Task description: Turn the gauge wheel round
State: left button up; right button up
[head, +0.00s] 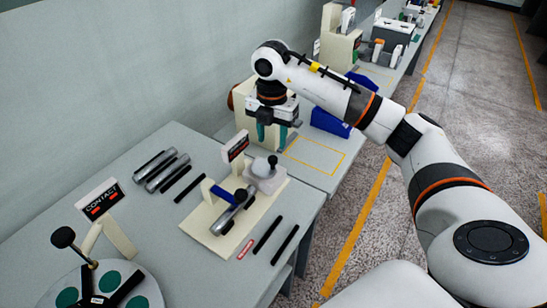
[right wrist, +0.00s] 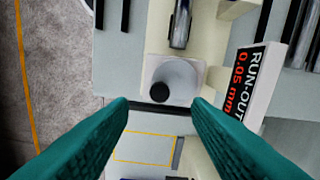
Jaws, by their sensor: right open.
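The gauge wheel (head: 264,169) is a light grey disc with a black knob on a pale base, beside a silver spindle (head: 232,214). In the right wrist view the wheel (right wrist: 182,76) lies just beyond the fingertips, its black knob on the near left side. A run-out sign (right wrist: 252,82) stands to its right. My right gripper (head: 272,137) points down behind the wheel in the head view, with its teal fingers apart and nothing between them. It does not touch the wheel. My left gripper is not in view.
A contact sign (head: 97,199) and a round plate with green pads (head: 147,284) are at the lower left. Silver spindles (head: 167,172) and black bars lie on the table. A blue bin (head: 330,122) and a yellow outlined area (head: 316,157) are beyond the gripper.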

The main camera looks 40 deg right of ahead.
aim_at(271, 161)
notch_tip(271, 161, down, 8)
jog(key=shift+d+r+p, duration=0.15)
jog(key=shift+r+p, duration=0.05)
jog(key=shift+p, duration=0.55)
jog(key=shift+f, duration=0.55)
grip_shut()
jog(key=shift+m, duration=0.3)
jog(key=m, duration=0.3)
jog(key=shift+s+a+p, duration=0.15)
jog(key=shift+a+p, duration=0.2)
jog(key=shift+p, duration=0.05)
jog(key=shift+s+a+m, duration=0.1)
jog(key=shift+a+m, duration=0.1)
jog(key=shift+m, duration=1)
